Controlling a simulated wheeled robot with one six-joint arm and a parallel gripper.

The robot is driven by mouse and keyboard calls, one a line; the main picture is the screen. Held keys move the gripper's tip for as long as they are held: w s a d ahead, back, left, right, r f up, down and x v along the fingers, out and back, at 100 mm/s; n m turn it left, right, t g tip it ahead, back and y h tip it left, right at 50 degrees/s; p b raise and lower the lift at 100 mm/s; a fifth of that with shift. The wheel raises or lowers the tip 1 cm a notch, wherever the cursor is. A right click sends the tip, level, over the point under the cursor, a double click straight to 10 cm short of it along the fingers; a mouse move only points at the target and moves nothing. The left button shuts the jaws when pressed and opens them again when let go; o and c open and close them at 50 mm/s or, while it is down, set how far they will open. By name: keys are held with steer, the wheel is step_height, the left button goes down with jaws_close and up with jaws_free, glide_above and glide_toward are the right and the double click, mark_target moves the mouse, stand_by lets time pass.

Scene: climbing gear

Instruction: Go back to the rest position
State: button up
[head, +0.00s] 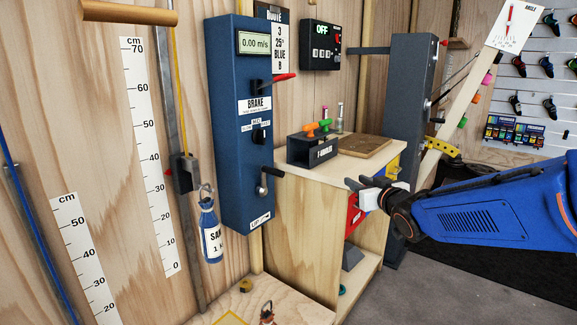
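My gripper (357,183) is at the end of my blue arm, which reaches in from the right side of the head view. Its two dark fingertips point left and show a small gap, with nothing seen between them. The gripper is in front of the right side of the wooden cabinet (300,178), and I cannot tell how far it is from it. A red panel on the cabinet is partly hidden behind the gripper.
A blue brake box (236,190) and a hanging blue sand bag (210,232) are at the left. A black box with coloured pegs (312,148) and a brown board (364,146) are on the cabinet. A dark post (408,85) stands behind my arm. Grey floor (430,295) is clear below.

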steer(key=s+d+f+m+g+h, duration=0.2)
steer(key=s+d+f+h, duration=0.1)
steer(key=s+d, duration=0.4)
steer(key=s+f+g, duration=0.3)
steer(key=s, duration=0.7)
steer(key=s+d+f+m+g, duration=0.1)
steer(key=s+f+g, duration=0.2)
steer(key=s, duration=0.7)
steer(key=s+f+g+h, duration=0.1)
steer(key=s+f+g, duration=0.2)
steer(key=s, duration=0.8)
step_height(320, 180, down, 2)
steer(key=shift+d+f+m, duration=0.25)
steer(key=shift+d+m, duration=0.05)
steer(key=shift+m, duration=0.1)
